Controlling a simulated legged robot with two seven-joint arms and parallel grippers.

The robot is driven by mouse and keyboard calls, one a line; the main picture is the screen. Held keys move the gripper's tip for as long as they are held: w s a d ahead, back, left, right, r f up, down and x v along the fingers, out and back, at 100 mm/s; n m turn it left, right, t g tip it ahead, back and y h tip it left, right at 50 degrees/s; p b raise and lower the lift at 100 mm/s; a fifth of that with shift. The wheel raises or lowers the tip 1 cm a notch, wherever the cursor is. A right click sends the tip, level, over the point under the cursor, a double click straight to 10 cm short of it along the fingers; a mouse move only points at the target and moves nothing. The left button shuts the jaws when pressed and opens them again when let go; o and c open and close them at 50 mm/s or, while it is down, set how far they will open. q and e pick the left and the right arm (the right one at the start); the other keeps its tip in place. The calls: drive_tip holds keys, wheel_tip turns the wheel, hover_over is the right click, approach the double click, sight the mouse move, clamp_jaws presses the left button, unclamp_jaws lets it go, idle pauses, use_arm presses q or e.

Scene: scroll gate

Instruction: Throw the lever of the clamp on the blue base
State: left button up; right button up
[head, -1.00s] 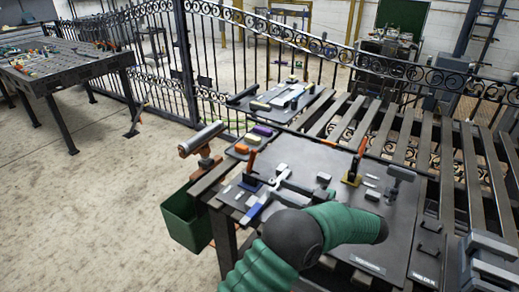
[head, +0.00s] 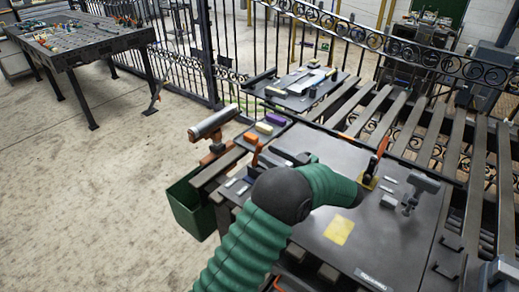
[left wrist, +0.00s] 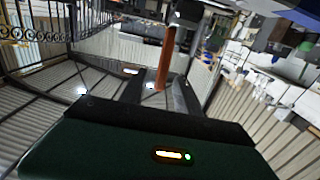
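In the head view, an orange lever (head: 255,153) stands upright left of my arm. Its base, blue in the earlier view, is hidden behind my arm now. My left gripper is mostly hidden behind my green-sleeved arm in the head view. In the left wrist view, my left gripper (left wrist: 157,92) has its dark fingers apart, with an orange lever (left wrist: 166,55) rising between or just beyond them. Contact cannot be told. My right gripper is not in view.
The dark board (head: 315,155) carries a yellow patch (head: 340,231) and a grey upright part (head: 417,190). A green bin (head: 190,205) hangs at the table's left edge. Open floor lies left.

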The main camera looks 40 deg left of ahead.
sight(259, 149)
use_arm(q)
drive_tip(key=a, duration=0.5)
drive_tip(key=shift+s+r, duration=0.1)
drive_tip(key=shift+s, duration=0.2)
drive_tip(key=shift+d, duration=0.1)
drive_tip(key=shift+c, duration=0.2)
clamp_jaws()
idle(0.8)
